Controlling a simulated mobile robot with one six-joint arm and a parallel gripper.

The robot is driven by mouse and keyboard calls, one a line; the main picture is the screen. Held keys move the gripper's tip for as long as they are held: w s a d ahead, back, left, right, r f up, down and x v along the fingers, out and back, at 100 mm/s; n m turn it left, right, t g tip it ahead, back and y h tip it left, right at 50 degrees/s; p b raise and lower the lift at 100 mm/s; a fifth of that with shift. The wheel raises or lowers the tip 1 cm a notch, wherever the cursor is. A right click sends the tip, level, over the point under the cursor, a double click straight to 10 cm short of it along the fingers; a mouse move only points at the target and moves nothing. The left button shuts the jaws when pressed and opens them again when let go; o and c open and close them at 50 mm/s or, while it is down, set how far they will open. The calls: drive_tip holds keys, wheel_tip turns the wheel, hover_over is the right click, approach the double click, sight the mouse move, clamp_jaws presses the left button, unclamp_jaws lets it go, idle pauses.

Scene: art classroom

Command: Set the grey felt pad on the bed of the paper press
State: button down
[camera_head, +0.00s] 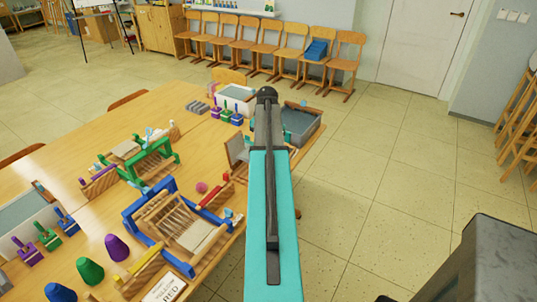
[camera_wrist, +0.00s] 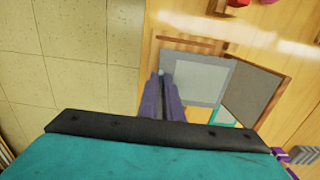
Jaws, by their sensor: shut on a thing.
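In the wrist view, my gripper (camera_wrist: 163,80) is shut at the left side of a flat grey piece, which I take to be the felt pad (camera_wrist: 200,80). It shows as a lighter grey rectangle within a larger blue-grey one; I cannot tell whether these are two layers or whether they touch. A brown-grey board with a wooden edge (camera_wrist: 254,95) stands beside it on the right. In the head view, my arm hides the pad and fingertips. A blue-framed press with wooden slats (camera_head: 165,217) stands at the near left, a green-framed one (camera_head: 150,158) behind it. Which press is meant is unclear.
A tray with grey-blue contents (camera_head: 303,120) is at the table's far right corner. A red roller (camera_head: 214,191) and a pink ball (camera_head: 201,187) lie near the blue frame. Purple and green cones (camera_head: 117,247) stand at the front. The floor (camera_head: 390,190) to the right is clear.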

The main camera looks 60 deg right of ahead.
drive_tip(key=shift+s+d+f, duration=0.15)
drive_tip(key=shift+s, duration=0.05)
drive_tip(key=shift+f+b, duration=0.35)
drive_tip(key=shift+s+f+b, duration=0.1)
drive_tip(key=shift+f+b, duration=1.2)
drive_tip(key=shift+f, duration=0.6)
drive_tip(key=shift+f+p, duration=0.1)
drive_tip(key=shift+p, duration=0.3)
drive_tip(key=shift+f, duration=0.6)
idle(1.5)
drive_tip(key=shift+f, duration=1.15)
idle(1.9)
